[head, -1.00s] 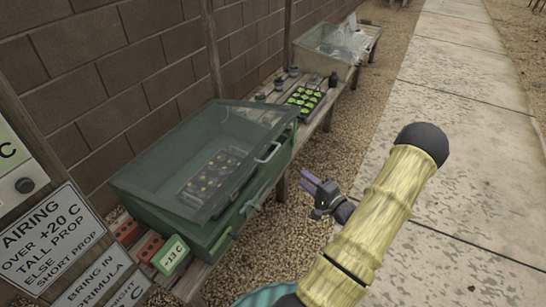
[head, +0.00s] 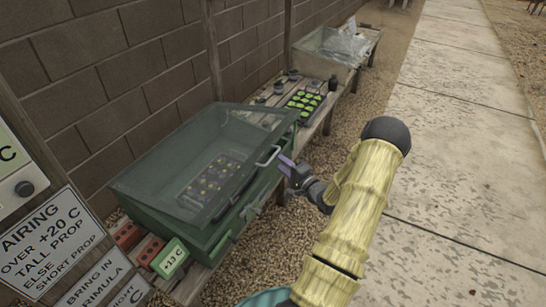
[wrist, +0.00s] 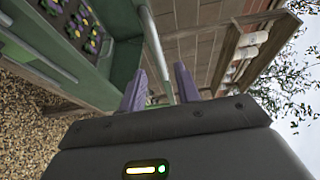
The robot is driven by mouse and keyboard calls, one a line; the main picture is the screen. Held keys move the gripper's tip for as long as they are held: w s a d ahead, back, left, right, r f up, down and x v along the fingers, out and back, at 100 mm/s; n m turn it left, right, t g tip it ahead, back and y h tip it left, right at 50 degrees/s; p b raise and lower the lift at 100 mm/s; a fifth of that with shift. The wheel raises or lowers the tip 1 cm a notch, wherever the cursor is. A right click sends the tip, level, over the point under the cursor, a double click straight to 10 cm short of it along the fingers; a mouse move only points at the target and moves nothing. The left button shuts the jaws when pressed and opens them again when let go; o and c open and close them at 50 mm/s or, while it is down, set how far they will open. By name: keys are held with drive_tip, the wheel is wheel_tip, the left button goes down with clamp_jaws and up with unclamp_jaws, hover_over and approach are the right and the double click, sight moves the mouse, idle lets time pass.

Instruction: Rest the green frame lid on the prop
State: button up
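A pale bar handle (head: 268,156) is on the lid's front edge and also shows in the wrist view (wrist: 156,50). My gripper (head: 284,163) is at the handle. In the wrist view its two purple fingers (wrist: 160,85) are apart, with the bar between them; contact is not clear. No prop can be made out for certain. A small grey fitting (head: 252,207) sits on the frame's front.
Red bricks (head: 127,236) and a green "+13 C" tag (head: 170,258) are at the bench's near end. A sign (head: 45,240) reads tall prop over +20 C, else short prop. A seedling tray (head: 303,101) and a second frame (head: 325,50) stand farther back. The paved path (head: 460,120) is clear.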

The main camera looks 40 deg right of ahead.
sight(273, 156)
drive_tip(key=w, duration=0.6)
clamp_jaws()
